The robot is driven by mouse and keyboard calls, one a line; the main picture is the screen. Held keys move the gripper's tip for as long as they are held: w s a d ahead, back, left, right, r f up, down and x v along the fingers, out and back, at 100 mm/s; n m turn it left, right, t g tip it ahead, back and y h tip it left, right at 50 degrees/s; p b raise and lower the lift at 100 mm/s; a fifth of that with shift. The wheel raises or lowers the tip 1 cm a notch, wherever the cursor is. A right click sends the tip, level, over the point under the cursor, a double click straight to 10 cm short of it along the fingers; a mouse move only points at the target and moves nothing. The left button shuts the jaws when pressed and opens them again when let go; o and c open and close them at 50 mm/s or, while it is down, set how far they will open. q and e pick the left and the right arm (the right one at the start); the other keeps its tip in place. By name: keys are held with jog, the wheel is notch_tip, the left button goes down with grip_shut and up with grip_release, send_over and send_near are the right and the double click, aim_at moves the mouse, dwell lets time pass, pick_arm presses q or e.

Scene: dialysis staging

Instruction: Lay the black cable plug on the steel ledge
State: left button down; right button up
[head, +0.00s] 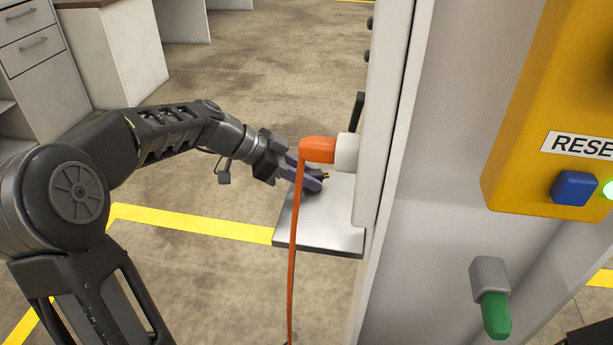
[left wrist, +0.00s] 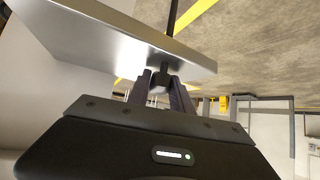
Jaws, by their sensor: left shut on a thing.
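The steel ledge (head: 322,232) is a flat metal plate on the side of the white cabinet; its bright face and edge fill the upper part of the left wrist view (left wrist: 110,35). My left gripper (head: 312,180) is at the ledge's far part, shut on the black cable plug (head: 322,175). In the left wrist view the dark plug (left wrist: 158,78) sits between the fingers, close to the ledge. I cannot tell whether it touches. My right gripper is not in view.
An orange plug (head: 318,150) sits in a white socket just above the ledge, its orange cable hanging in front of the ledge. A yellow panel with a blue button (head: 574,188) and a green-tipped fitting (head: 494,312) are at right. Drawers (head: 35,45) stand far left.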

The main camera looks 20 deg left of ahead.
pick_arm(q)
jog(key=shift+s+a+f, duration=0.1)
jog(key=shift+s+f, duration=0.15)
jog(key=shift+f, duration=0.8)
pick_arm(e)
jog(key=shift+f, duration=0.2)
pick_arm(q)
jog(key=c, duration=1.1)
grip_release()
jog(key=shift+f+g, duration=0.1)
jog(key=shift+g, duration=0.2)
jog(key=shift+o, duration=0.2)
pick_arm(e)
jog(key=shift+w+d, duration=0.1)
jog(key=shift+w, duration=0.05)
pick_arm(q)
jog(key=w+r+p+v, duration=0.1)
jog(key=v, duration=0.8)
jog(key=shift+d, duration=0.35)
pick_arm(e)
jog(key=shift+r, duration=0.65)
pick_arm(q)
jog(key=shift+w+r, duration=0.1)
jog(key=shift+r, duration=0.1)
